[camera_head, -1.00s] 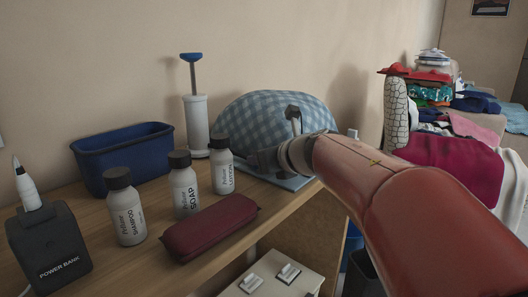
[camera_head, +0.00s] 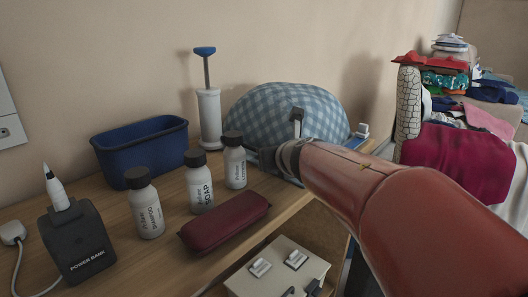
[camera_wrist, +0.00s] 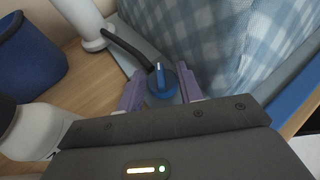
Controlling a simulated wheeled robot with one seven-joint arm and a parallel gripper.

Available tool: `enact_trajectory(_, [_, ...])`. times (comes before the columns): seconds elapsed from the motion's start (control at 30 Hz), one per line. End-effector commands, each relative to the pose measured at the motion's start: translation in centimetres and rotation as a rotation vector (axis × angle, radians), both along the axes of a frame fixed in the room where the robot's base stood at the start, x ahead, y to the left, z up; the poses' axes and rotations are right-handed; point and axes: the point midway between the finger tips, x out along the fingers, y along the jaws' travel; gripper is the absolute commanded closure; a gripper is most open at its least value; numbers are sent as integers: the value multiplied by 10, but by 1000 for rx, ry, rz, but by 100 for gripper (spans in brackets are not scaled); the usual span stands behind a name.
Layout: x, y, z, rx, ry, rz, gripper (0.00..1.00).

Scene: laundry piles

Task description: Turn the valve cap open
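The valve cap (camera_wrist: 161,78) is a round blue knob with a raised lighter ridge. It shows in the wrist view, in front of the checkered blue cloth dome (camera_head: 292,112); a black hose runs to it. My gripper (camera_wrist: 160,90) has its two purple fingers apart, one on each side of the cap. I cannot tell whether they touch it. In the head view my arm and gripper (camera_head: 270,160) reach the dome's front left; they hide the cap and fingertips there.
Shampoo (camera_head: 146,205), soap (camera_head: 199,183) and lotion (camera_head: 235,162) bottles and a dark red case (camera_head: 225,221) stand left of my gripper. A blue bin (camera_head: 140,146) and a white hand pump (camera_head: 209,115) are behind. A power bank (camera_head: 76,243) sits at the far left.

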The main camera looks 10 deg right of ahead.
Motion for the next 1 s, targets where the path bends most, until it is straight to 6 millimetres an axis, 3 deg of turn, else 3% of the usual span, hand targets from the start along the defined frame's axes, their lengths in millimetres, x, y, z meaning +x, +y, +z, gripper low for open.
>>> enact_trajectory(0.1, [0,0,-1,0,1,0,49])
enact_trajectory(0.43, [-3,0,4,0,-3,-1,49])
enact_trajectory(0.8, [-56,-6,26,-2,-5,-2,49])
enact_trajectory(1.0, [-71,-7,30,-1,-2,-1,49])
